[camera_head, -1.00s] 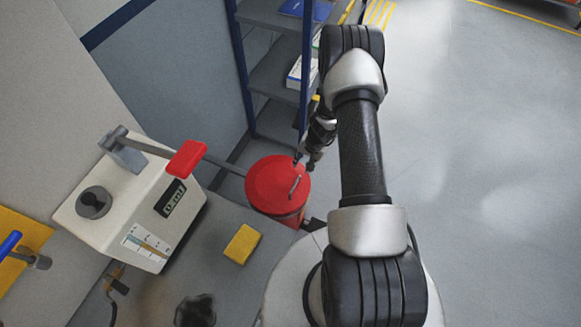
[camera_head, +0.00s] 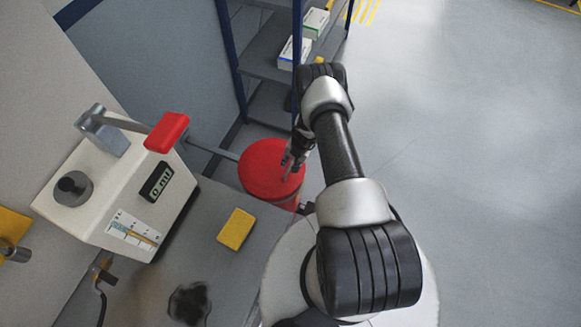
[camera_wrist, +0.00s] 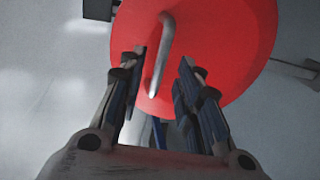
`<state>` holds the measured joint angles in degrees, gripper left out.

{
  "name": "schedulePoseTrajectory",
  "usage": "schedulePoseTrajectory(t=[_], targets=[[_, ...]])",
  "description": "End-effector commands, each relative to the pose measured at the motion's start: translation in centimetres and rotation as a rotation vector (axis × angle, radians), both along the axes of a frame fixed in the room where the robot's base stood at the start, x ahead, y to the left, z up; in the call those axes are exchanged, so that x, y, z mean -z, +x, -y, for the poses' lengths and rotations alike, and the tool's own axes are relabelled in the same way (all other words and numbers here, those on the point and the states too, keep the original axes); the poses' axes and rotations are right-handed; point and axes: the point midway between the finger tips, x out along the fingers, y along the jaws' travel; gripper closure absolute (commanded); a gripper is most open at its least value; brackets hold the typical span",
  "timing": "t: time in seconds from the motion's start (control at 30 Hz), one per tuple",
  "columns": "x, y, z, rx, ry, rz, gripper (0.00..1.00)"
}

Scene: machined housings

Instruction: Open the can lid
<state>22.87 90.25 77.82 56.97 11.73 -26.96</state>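The red can (camera_head: 270,170) stands on the floor beyond the grey bench, its round red lid on top. In the wrist view the lid (camera_wrist: 225,50) fills the upper middle, with a grey bar handle (camera_wrist: 164,55) across it. My gripper (camera_head: 291,163) is at the right part of the lid in the head view. In the wrist view my gripper (camera_wrist: 163,62) is open, its two fingers apart with the near end of the handle between them. I cannot tell whether a finger touches the handle. The lid appears to sit on the can.
A white machine with a red-handled lever (camera_head: 166,132) stands on the bench (camera_head: 225,275) at left. A shelf rack (camera_head: 264,55) stands behind the can. The floor at right is clear.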

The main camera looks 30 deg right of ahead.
Motion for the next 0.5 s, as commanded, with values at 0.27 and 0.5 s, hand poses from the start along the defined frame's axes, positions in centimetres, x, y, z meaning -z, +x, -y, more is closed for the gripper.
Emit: schedulePoseTrajectory(t=[0.27,0.5], targets=[[2.1,0.4,-0.2,0.000,-0.001,0.001,0.69],[2.0,0.4,-0.2,0.000,0.000,0.000,0.69]])
